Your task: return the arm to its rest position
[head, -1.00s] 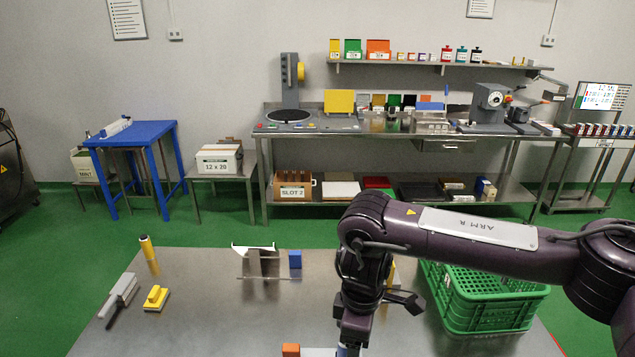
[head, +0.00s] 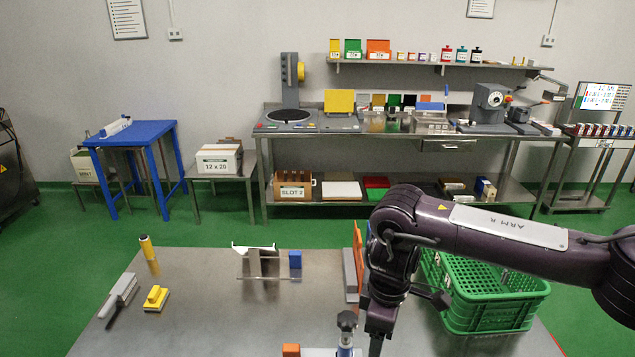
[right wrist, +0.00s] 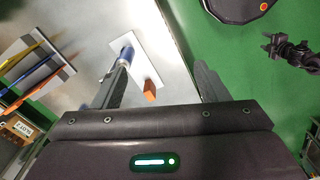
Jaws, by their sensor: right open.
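My right arm (head: 500,228) comes in from the right in the head view and bends down over the table's right part. Its gripper hangs at the lower edge of that view, partly cut off. In the right wrist view my right gripper (right wrist: 160,85) is open, with nothing between its fingers.
A green crate (head: 490,320) stands right of the arm, partly behind it. Upright orange and grey panels (head: 358,265) stand left of the arm. A stand with a blue block (head: 295,260) and yellow tools (head: 156,298) are further left.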

